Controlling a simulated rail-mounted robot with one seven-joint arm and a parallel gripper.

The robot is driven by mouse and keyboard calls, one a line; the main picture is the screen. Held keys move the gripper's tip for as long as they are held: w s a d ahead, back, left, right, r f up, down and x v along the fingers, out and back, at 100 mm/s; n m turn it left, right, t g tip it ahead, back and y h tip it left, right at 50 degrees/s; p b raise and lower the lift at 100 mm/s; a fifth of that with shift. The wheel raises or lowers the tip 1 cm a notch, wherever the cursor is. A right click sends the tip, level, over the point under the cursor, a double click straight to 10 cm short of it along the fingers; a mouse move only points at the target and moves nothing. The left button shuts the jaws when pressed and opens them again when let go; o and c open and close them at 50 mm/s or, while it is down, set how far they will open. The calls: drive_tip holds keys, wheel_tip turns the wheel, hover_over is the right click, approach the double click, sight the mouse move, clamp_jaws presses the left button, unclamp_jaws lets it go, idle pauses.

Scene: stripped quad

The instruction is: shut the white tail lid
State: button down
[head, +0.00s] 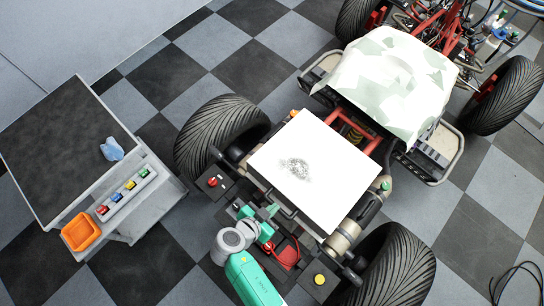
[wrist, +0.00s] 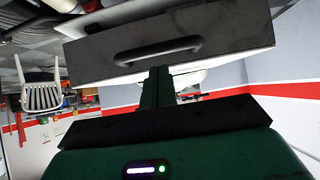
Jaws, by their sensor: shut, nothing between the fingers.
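The white tail lid (head: 335,170) is a flat white panel with a grey smudge, over the rear of the stripped quad. Its dark front face, with a bar handle, shows in the wrist view (wrist: 230,40). I cannot tell how far the lid stands above its seat. My gripper (head: 268,212) is at the lid's near-left edge, by the handle. In the wrist view my shut, empty fingers (wrist: 158,72) point at the lid's lower edge, just below the handle. I cannot tell whether they touch it.
Large tyres (head: 222,138) flank the lid, another at the near right (head: 395,268). A camouflage seat cover (head: 395,80) lies beyond it. A grey cart (head: 60,150) with an orange tray (head: 81,232) and a blue cloth (head: 112,149) stands left. Chequered floor lies between.

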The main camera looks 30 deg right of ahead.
drive_tip(key=shift+f, duration=0.4)
drive_tip(key=shift+d, duration=0.1)
wheel_tip(320, 180, down, 4)
drive_tip(key=a+b, duration=0.1)
drive_tip(key=b, duration=0.3)
drive_tip(key=d+r+p+v, duration=0.1)
drive_tip(key=p+v, duration=0.2)
drive_tip(key=v, duration=1)
drive_tip(key=shift+r, duration=0.35)
